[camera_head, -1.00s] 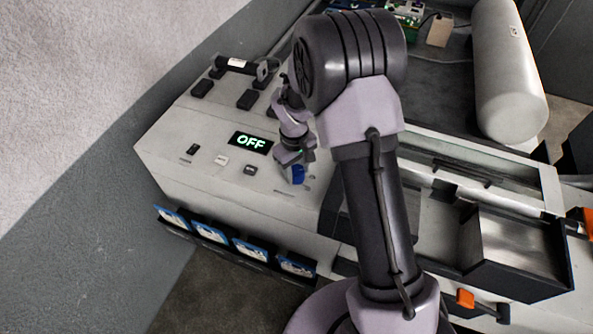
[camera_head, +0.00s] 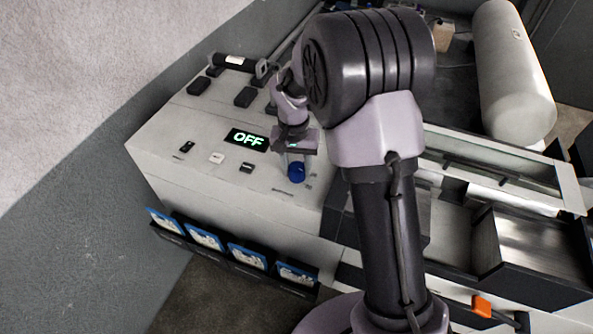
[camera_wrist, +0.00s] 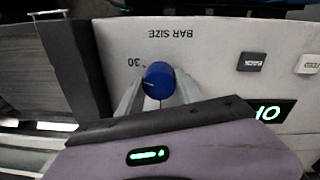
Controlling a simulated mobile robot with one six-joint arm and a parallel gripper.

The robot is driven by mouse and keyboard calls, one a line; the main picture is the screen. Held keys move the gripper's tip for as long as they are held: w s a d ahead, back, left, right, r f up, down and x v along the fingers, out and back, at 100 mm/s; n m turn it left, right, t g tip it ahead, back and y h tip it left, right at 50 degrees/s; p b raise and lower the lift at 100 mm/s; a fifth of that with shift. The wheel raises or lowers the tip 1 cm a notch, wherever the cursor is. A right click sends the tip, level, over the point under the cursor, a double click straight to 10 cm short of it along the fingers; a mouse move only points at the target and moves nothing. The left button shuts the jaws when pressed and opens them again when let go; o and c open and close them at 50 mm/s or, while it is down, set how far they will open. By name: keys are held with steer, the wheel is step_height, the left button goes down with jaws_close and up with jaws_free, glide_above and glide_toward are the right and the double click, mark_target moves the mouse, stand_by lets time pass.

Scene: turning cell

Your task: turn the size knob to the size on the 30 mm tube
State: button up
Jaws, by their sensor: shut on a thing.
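The blue size knob (camera_wrist: 158,80) sits on the pale console panel, beside the upside-down printing "BAR SIZE" and "30". A thin pale line shows on the knob; which mark it points to is hard to tell. My gripper (camera_wrist: 159,88) is shut on the knob, one finger on each side. In the head view the knob (camera_head: 297,172) shows just below my gripper (camera_head: 295,158), near the console's front right. The lit display (camera_head: 246,139) reads OFF. I cannot make out which object is the 30 mm tube.
Small buttons (camera_head: 217,158) lie left of the knob. Blue-and-white cards (camera_head: 205,238) stand in a rack along the console's front. A dark cylinder (camera_head: 233,62) lies at the console's back. A large pale cylinder (camera_head: 515,75) is at the back right. A dark-walled tray (camera_head: 530,250) is at right.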

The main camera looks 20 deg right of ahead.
mark_target(294, 166)
steer(key=shift+w+m+b, duration=0.1)
steer(key=shift+m+b, duration=0.3)
steer(key=shift+m, duration=0.4)
steer(key=shift+r, duration=0.1)
steer(key=o, duration=1.4)
steer(key=shift+c, duration=0.2)
step_height(294, 166, up, 17)
steer(key=p, duration=0.2)
steer(key=shift+w+a+r, duration=0.15)
steer(key=shift+a, duration=0.1)
steer(key=s+a+f+n+t+y+b, duration=0.1)
steer(key=s+f+t+b, duration=0.5)
steer(key=s+f+b, duration=1.6)
steer(key=s+a+y+b, duration=0.1)
steer(key=s+a+b, duration=0.1)
steer(key=s+b, duration=0.1)
steer(key=shift+s+n+b, duration=0.2)
steer(key=shift+n+b, duration=0.2)
steer(key=shift+b, duration=0.25)
